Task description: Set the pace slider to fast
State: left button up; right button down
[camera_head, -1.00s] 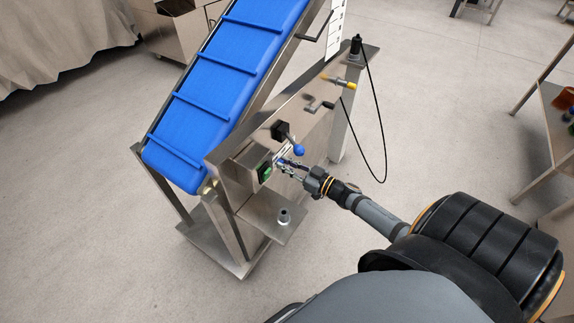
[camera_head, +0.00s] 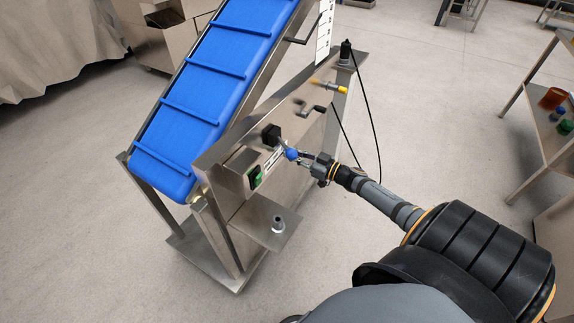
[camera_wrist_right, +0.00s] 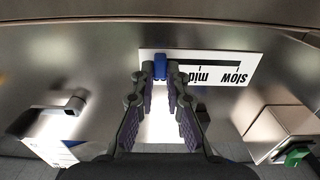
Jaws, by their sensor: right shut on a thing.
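The pace slider's blue knob (camera_wrist_right: 160,66) stands at the left end of the dark slot in the white scale plate (camera_wrist_right: 220,60) in the right wrist view. The plate reads upside down there, with "slow" at the right and "mid" in the middle; no "fast" lettering is visible beside the knob. My right gripper (camera_wrist_right: 160,72) is shut on this knob. In the head view my right gripper (camera_head: 304,158) is at the machine's front panel, and the plate (camera_head: 271,159) shows to its left. My left gripper is not in view.
A green switch (camera_head: 256,178) sits at the plate's lower left. A crank (camera_head: 315,109) and a yellow-ended handle (camera_head: 330,87) are higher up. A blue belt (camera_head: 205,95) slopes behind.

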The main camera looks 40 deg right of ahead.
jog(key=shift+w+d, duration=0.1)
jog(key=shift+d, duration=0.1)
jog(key=c, duration=1.4)
grip_release()
jog(key=shift+d, duration=0.1)
jog(key=shift+o, duration=0.2)
jog(key=v, duration=1.2)
